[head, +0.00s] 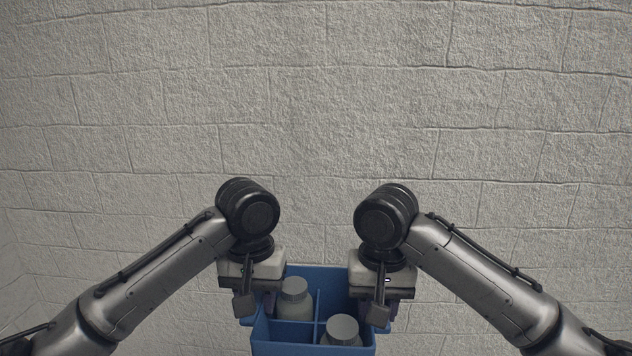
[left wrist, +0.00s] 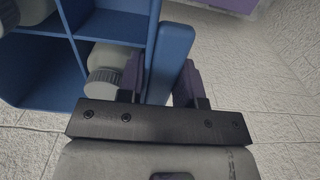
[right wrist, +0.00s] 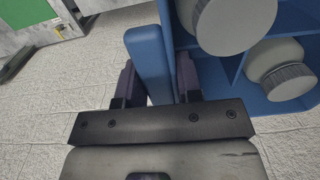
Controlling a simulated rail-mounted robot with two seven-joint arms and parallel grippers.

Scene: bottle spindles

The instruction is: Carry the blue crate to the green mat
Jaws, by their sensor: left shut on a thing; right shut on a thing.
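The blue crate (head: 325,278) is at the bottom of the head view, divided into compartments. Grey-capped bottles (head: 293,300) stand in it, with another bottle (head: 342,332) nearer me. My left gripper (left wrist: 160,85) is shut on the crate's left side, a blue upright (left wrist: 172,62) between its purple fingers. My right gripper (right wrist: 157,82) is shut on the crate's right side, its fingers around a blue bar (right wrist: 148,60). The head view cuts off the crate's near part. A green patch (right wrist: 30,12), possibly the green mat, shows at the right wrist view's upper left corner.
Pale floor (right wrist: 60,110) shows beside the crate in the wrist views. A purple surface (left wrist: 222,4) shows at the left wrist view's top edge. A dark leg-like part (right wrist: 15,62) stands below the green patch.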

